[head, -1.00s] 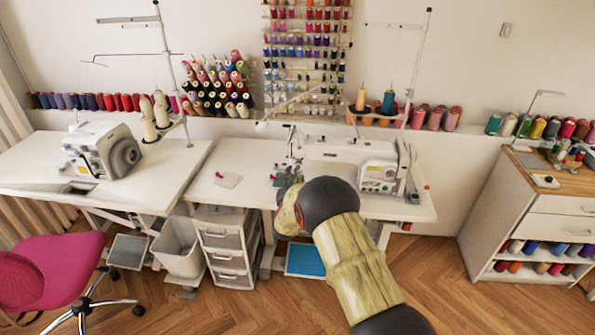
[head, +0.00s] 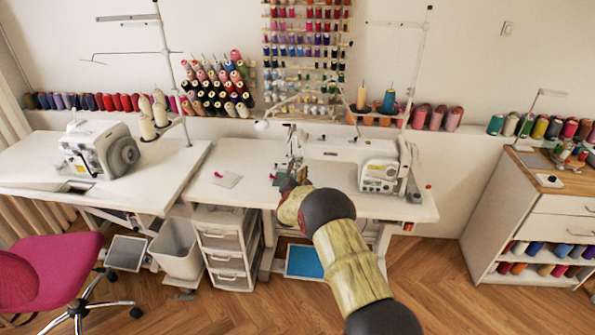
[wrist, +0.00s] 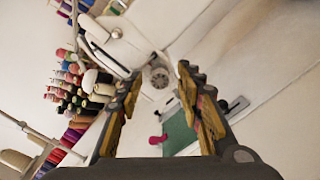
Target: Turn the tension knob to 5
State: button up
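The white sewing machine (head: 345,150) stands on the middle table, its needle end at the left. In the head view my arm hides most of my gripper (head: 288,184), which is by the machine's needle end.
A green piece (wrist: 180,134) with a small pink item beside it lies below the knob in the wrist view. Thread spools (wrist: 72,85) fill the left. A second machine (head: 100,150) stands on the left table. A pink chair (head: 45,275) is at lower left.

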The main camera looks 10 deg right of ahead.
grip_shut()
dwell(0.5)
